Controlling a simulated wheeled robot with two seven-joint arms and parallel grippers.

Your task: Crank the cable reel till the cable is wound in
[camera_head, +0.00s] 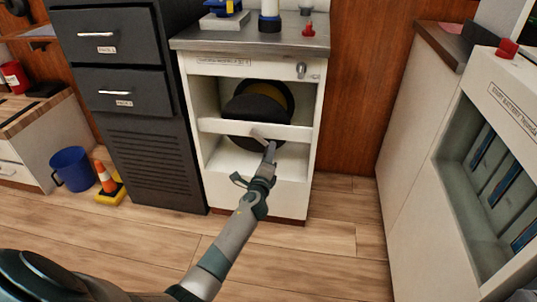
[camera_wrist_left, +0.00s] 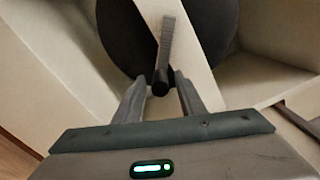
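The cable reel (camera_head: 257,106) is a dark round drum inside an open white cabinet, behind a white crossbar (camera_head: 225,127). In the left wrist view the reel (camera_wrist_left: 218,28) shows as a dark disc behind the bar. A grey crank arm (camera_wrist_left: 167,45) crosses the bar and ends in a dark, round handle end (camera_wrist_left: 160,89); the crank also shows in the head view (camera_head: 259,134). My left gripper (camera_head: 268,149) is at the crank. Its fingers (camera_wrist_left: 160,83) are apart on either side of the handle end, with visible gaps. My right gripper is not in view.
The cabinet has a metal top (camera_head: 250,37) with several items on it. A dark drawer cabinet (camera_head: 150,140) stands to the left, with a blue bucket (camera_head: 72,168) and an orange cone (camera_head: 104,177) beside it. A battery cabinet (camera_head: 455,150) stands at right. The wooden floor between is clear.

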